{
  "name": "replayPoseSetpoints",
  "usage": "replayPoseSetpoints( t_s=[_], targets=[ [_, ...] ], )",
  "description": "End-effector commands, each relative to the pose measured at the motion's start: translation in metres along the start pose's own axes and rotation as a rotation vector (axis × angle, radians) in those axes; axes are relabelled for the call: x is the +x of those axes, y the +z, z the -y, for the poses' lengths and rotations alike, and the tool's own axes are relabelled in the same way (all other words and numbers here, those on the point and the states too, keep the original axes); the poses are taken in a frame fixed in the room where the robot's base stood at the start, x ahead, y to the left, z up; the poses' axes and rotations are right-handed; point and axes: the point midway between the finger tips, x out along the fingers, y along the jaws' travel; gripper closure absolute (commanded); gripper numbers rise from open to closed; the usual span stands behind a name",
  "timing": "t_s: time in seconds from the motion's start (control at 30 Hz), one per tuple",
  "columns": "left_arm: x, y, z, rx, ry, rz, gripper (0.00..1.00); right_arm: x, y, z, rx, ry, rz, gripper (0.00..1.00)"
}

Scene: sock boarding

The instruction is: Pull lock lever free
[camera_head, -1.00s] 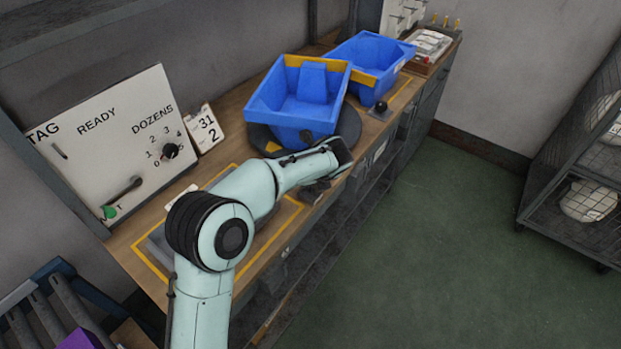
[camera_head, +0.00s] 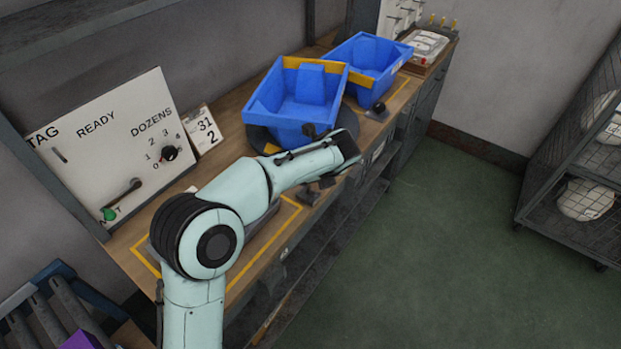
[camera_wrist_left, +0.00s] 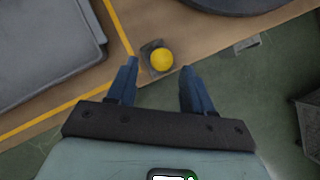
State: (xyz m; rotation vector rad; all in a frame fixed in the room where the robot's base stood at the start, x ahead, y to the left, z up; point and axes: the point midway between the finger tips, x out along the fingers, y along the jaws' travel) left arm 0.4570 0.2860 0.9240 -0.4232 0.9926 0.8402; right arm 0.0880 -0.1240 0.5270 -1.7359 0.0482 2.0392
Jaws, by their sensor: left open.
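A yellow ball knob (camera_wrist_left: 162,60) sits on a small dark bracket (camera_wrist_left: 147,50) at the bench edge in the left wrist view; it looks like the lock lever. My left gripper (camera_wrist_left: 159,67) is open, its two blue fingers pointing toward the knob, with the knob between the fingertips as seen from the wrist. I cannot tell how far the fingers are above it, and they do not look closed on it. In the head view my left arm reaches over the bench front, and a small dark fitting (camera_head: 308,197) shows below the wrist. My right gripper is not in view.
A blue bin (camera_head: 290,105) stands on a dark round turntable (camera_head: 262,137) just behind my wrist. A second blue bin (camera_head: 365,50) stands further back. A dark ball knob (camera_head: 379,107) is at the bench edge. A dial board (camera_head: 100,135) leans at the left.

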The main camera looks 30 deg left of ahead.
Motion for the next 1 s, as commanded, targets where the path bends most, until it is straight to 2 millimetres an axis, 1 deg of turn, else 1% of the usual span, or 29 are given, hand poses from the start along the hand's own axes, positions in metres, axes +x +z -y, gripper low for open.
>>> replayPoseSetpoints(
  t_s=[0.03, 0.1, 0.2, 0.3, 0.4, 0.5, 0.77, 0.8, 0.83, 0.87, 0.9, 0.93, 0.97, 1.0],
  targets=[
    [-0.016, 0.001, 0.001, 0.000, -0.005, 0.002, 0.49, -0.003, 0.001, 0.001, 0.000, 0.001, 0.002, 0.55],
    [-0.031, 0.001, 0.001, 0.000, -0.004, 0.001, 0.49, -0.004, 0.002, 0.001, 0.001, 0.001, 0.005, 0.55],
    [-0.051, 0.001, 0.001, 0.000, -0.003, 0.001, 0.49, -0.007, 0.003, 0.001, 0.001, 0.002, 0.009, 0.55],
    [-0.066, 0.000, 0.001, 0.001, -0.003, 0.001, 0.49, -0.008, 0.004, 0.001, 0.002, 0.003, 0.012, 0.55],
    [-0.076, 0.000, 0.000, 0.000, -0.002, 0.000, 0.49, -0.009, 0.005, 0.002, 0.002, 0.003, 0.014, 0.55],
    [-0.081, 0.000, 0.000, 0.000, 0.000, 0.000, 0.49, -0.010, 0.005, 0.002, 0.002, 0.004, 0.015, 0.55],
    [-0.082, 0.000, 0.000, 0.000, 0.001, -0.001, 0.49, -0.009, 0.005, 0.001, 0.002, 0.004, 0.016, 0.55],
    [-0.082, 0.000, 0.000, 0.000, 0.001, -0.001, 0.55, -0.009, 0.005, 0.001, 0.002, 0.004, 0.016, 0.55],
    [-0.081, 0.000, 0.000, -0.003, 0.001, -0.002, 0.65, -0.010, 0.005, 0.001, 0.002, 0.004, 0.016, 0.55],
    [-0.080, 0.000, -0.001, -0.012, 0.003, -0.008, 0.75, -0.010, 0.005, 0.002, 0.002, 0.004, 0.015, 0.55],
    [-0.078, 0.001, -0.004, -0.039, 0.008, -0.024, 0.88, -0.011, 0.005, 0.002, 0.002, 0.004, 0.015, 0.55],
    [-0.075, 0.002, -0.007, -0.070, 0.014, -0.042, 0.98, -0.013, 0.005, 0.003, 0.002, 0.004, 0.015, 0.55],
    [-0.072, 0.002, -0.011, -0.114, 0.021, -0.069, 1.00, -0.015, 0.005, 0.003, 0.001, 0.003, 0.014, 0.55],
    [-0.066, 0.004, -0.018, -0.195, 0.034, -0.115, 1.00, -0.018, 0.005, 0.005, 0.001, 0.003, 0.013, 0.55]
  ],
)
